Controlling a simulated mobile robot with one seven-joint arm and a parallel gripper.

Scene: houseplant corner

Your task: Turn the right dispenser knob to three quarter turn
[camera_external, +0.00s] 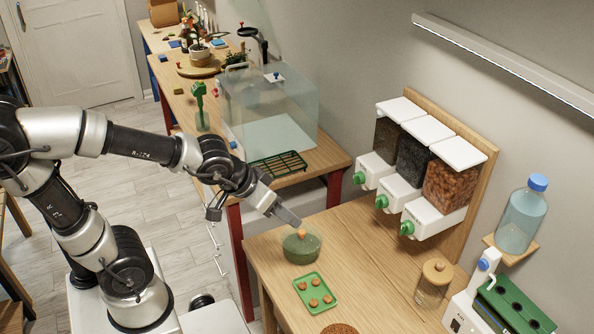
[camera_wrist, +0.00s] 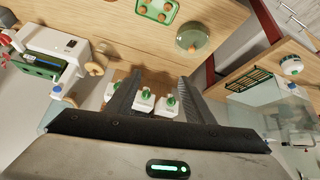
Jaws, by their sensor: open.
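The right dispenser (camera_external: 452,180) holds orange-brown pieces and hangs on a wooden wall board beside two others. Its green right dispenser knob (camera_external: 407,229) faces out from the white base; its turn angle is too small to tell. Two more green knobs, the middle one (camera_external: 381,202) and the left one (camera_external: 360,178), sit beside it. My gripper (camera_external: 288,217) is open and empty, pointing down over the table, left of the knobs and apart from them. In the wrist view the dispensers and green knobs (camera_wrist: 145,94) show between the fingers (camera_wrist: 159,76); the left finger partly covers one unit.
On the wooden table (camera_external: 350,245) stand a green bowl (camera_external: 301,252) with an orange knob-like top and a green tray (camera_external: 325,303) with several brown pieces. A corked jar (camera_external: 433,284), a water bottle (camera_external: 521,218) and a white-green machine (camera_external: 507,305) stand right. A glass tank (camera_external: 270,110) stands behind.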

